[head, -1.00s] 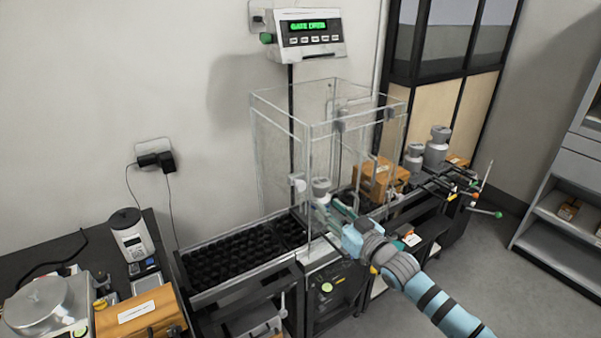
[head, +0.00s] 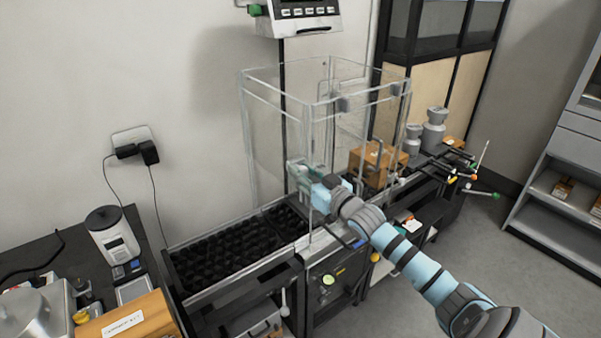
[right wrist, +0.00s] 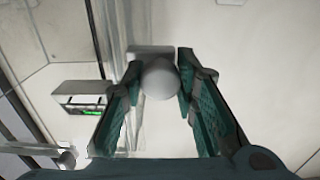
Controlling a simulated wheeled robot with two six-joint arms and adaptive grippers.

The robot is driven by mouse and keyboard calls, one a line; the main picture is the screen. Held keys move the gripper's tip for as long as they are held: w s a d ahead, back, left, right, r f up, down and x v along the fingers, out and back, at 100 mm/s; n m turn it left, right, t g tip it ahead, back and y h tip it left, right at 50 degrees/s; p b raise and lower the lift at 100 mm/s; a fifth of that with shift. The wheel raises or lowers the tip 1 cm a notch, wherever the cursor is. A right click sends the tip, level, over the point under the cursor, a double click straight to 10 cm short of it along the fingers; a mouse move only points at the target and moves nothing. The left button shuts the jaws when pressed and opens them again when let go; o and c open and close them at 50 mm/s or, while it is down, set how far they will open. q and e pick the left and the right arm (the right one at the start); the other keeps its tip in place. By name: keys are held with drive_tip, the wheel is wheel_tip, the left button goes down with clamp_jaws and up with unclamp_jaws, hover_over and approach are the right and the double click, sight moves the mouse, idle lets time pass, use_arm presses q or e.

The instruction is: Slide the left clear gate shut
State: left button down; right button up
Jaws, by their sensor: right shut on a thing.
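The clear enclosure (head: 316,104) stands in the middle of the head view. Its left clear gate (head: 268,135) is a see-through panel; how far along its track it stands is hard to tell. My right gripper (head: 298,172) is at the enclosure's left front part, covering the gate's handle in the head view. In the right wrist view its two green-grey fingers are shut on a round grey knob (right wrist: 160,80), which sits in front of a pale block (right wrist: 150,50) beside a clear panel edge. My left gripper is not in view.
A black tray of cups (head: 235,258) lies left of the enclosure. A brown box (head: 375,163) and grey weights (head: 433,130) stand to the right. A display (head: 298,14) hangs on the wall; its screen is cut off in the head view.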

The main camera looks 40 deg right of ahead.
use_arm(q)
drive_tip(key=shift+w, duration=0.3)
use_arm(e)
clamp_jaws()
